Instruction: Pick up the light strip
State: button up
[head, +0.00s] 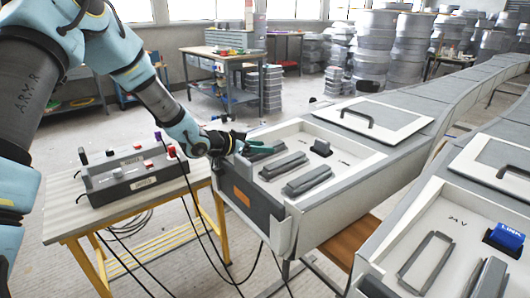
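Several long grey bars lie in the white recessed top of the near unit (358,155): a middle bar (284,165) and a front bar (310,181), both with dark edges. Another grey piece is partly hidden by my gripper. I cannot tell for sure which of these is the light strip. My gripper (264,150), with teal fingers, reaches in from the left over the unit's back-left corner, close to the hidden piece. The fingers are small and overlap, so their gap and any contact are unclear.
A dark control box (135,174) with knobs stands on a wooden table (70,222) at left, cables hanging down. A black upright piece (321,147) stands in the recess. A second unit with a blue block (506,240) is at right.

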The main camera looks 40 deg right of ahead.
grip_shut()
jog(key=shift+r, duration=0.1)
dwell(0.3)
